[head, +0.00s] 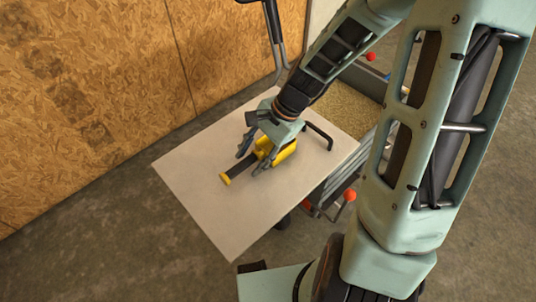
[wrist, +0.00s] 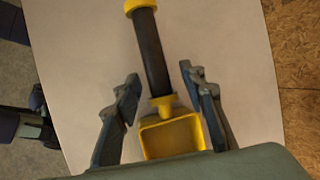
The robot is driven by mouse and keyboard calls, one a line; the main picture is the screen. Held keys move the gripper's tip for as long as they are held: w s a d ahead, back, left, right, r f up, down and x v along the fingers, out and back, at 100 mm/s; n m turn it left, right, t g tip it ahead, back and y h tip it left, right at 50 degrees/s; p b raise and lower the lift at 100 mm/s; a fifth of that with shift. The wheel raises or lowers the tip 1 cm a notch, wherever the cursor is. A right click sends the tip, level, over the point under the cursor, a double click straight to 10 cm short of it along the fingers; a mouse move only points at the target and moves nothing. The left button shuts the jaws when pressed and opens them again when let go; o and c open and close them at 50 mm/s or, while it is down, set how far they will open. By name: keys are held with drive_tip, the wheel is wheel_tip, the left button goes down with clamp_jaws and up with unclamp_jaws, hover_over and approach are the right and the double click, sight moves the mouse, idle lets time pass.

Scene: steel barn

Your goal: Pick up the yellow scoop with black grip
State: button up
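The yellow scoop with black grip lies on the pale board. In the head view its black grip (head: 235,163) points down and left, and its yellow bowl is partly hidden under my gripper (head: 254,154). In the wrist view the scoop (wrist: 152,50) runs up the picture, with the yellow bowl close to my palm. My gripper (wrist: 158,84) is open. Its two fingers stand on either side of the scoop's neck and bowl, with a gap visible on both sides. How high the fingertips are above the board is hard to tell.
The pale board (head: 190,178) sits on a cart holding a bin of grain-like material (head: 345,108). A black handle (head: 320,135) stands at the board's right edge. A wood-panel wall (head: 90,80) rises behind. The board's left and front parts are clear.

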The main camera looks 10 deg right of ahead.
drive_tip(key=shift+a, duration=0.1)
clamp_jaws()
drive_tip(key=shift+r, duration=0.1)
idle(0.3)
drive_tip(key=shift+r, duration=0.3)
wheel_tip(320, 180, up, 2)
drive_tip(key=shift+r+p, duration=0.1)
drive_tip(key=shift+p, duration=0.65)
drive_tip(key=s+d+r+p, duration=0.2)
drive_tip(key=d+r+p, duration=0.1)
drive_tip(key=d+r, duration=0.7)
drive_tip(key=shift+d, duration=2)
